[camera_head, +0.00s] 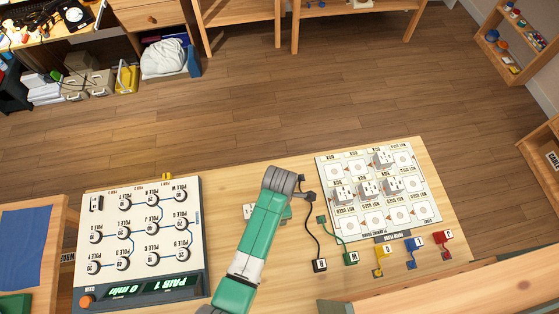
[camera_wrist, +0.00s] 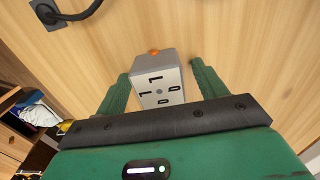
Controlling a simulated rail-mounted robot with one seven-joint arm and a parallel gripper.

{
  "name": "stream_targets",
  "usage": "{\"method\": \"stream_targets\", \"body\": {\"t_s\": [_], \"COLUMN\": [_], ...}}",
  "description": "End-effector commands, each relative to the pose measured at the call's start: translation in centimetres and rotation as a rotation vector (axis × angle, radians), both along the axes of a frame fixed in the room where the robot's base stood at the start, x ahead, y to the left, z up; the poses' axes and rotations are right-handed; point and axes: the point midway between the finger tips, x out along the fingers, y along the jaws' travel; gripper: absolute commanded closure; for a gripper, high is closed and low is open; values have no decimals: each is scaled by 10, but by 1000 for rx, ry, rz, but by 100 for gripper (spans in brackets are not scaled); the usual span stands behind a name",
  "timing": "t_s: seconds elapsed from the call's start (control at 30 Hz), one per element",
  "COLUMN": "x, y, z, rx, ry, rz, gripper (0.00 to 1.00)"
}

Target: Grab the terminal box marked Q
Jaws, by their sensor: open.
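Small terminal boxes with cables stand along the table front in the head view: a black one (camera_head: 320,265), a green one (camera_head: 351,259), a yellow one (camera_head: 387,250), a blue one (camera_head: 418,240) and a red one (camera_head: 447,234). Their letters are tiny; the yellow one's looks like Q or G, and I cannot tell which. My gripper (camera_wrist: 160,72) is open, pointing down at the table. A grey box (camera_wrist: 160,88) with an orange knob and printed black marks shows between its green fingers, with gaps at both sides. In the head view my arm mostly hides the gripper.
A dial panel (camera_head: 140,232) with a green display is at left. A white board (camera_head: 375,217) holding several grey cubes lies at right. A black plug (camera_wrist: 45,12) and its cable lie near my gripper. Bare tabletop (camera_head: 232,182) shows behind my arm.

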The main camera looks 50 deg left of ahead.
Motion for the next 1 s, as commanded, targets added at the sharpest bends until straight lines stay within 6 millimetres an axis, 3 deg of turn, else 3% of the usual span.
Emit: {"method": "stream_targets", "body": {"t_s": [0.13,0.17,0.4,0.73,1.0], "x": [0,0,0,0,1], "y": [0,0,0,0,0], "z": [1,1,1,5,41], "rx": [0,0,0,0,0], "ry": [0,0,0,-1,-1], "rz": [0,0,-1,-1,-2], "gripper": [29,33,79,79,79]}}
